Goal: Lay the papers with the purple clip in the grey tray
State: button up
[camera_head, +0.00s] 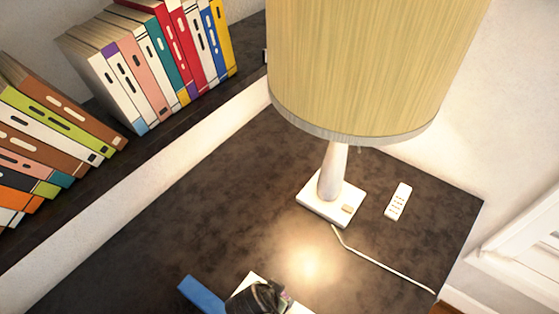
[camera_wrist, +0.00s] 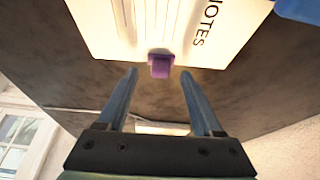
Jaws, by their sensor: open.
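The papers (camera_wrist: 170,25) are white sheets with ruled lines and the word NOTES, lying on the dark table. A purple clip (camera_wrist: 160,66) sits on their near edge. In the wrist view my gripper (camera_wrist: 158,76) is open, its two fingers apart on either side of the clip with nothing between them. I cannot tell how high the fingertips are above the table. In the head view my gripper (camera_head: 260,298) hides most of the papers (camera_head: 244,287) at the bottom edge. I see no grey tray in either view.
A blue object (camera_head: 201,296) lies left of the papers, cut off by the frame. A lamp (camera_head: 332,190) with a large shade stands behind, with a cord and a white remote (camera_head: 398,202). Books (camera_head: 150,75) fill a shelf at the left. The table's left middle is clear.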

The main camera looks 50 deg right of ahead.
aim_at(306, 309)
jog(key=shift+x, duration=1.15)
jog(key=shift+c, duration=0.3)
grip_shut()
jog(key=shift+s+d+p, duration=0.2)
jog(key=shift+s+p, duration=0.55)
jog(key=shift+s, duration=1)
jog(key=shift+s+d+p, duration=0.2)
jog(key=shift+s+p, duration=0.5)
jog(key=shift+s, duration=1)
